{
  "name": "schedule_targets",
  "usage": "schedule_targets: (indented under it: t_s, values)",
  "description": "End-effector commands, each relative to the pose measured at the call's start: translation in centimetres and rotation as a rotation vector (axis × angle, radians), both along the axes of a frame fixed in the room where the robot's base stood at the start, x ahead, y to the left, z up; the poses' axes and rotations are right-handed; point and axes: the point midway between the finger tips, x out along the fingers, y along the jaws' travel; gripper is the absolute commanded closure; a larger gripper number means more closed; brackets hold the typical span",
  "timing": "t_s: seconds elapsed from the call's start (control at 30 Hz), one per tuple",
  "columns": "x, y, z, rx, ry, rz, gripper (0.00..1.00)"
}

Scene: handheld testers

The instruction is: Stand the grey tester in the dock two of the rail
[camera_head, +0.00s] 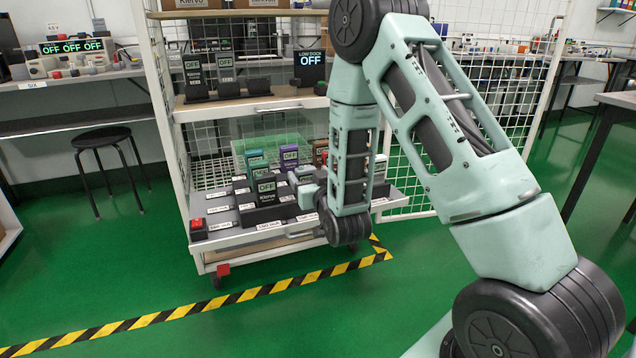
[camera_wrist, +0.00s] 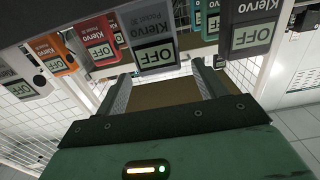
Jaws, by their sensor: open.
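Two greyish testers show upside down in the wrist view: a mid-grey one (camera_wrist: 150,22) near the fingertips and a darker grey one (camera_wrist: 238,38) to the right. I cannot tell for sure which is the task's grey tester. My gripper (camera_wrist: 161,72) is open, its two fingers apart with nothing held between them. In the head view a dark tester (camera_head: 265,188) stands in a black dock on the trolley's lower shelf, left of my wrist. The number of dock two is not readable.
A purple tester (camera_head: 289,157) stands further back on the lower shelf. The upper shelf (camera_head: 255,102) holds two dark testers (camera_head: 194,77). A red button (camera_head: 198,228) sits at the front-left corner.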

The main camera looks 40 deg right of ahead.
Motion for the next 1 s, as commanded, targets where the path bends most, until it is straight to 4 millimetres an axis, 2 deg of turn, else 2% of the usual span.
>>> schedule_targets:
  t_s: [0.13,0.5,0.73,0.83,0.93,1.0]
  values:
    - [-3.6,1.1,0.1,-0.001,0.005,0.002,0.30]
    - [-5.9,1.7,0.3,0.000,0.002,0.000,0.30]
    - [-6.2,1.9,0.1,0.000,0.000,0.001,0.30]
    - [-5.9,2.5,0.1,0.014,0.020,0.014,0.30]
    - [-5.0,4.4,0.1,0.052,0.088,0.055,0.30]
    - [-4.4,6.8,0.0,0.091,0.167,0.104,0.30]
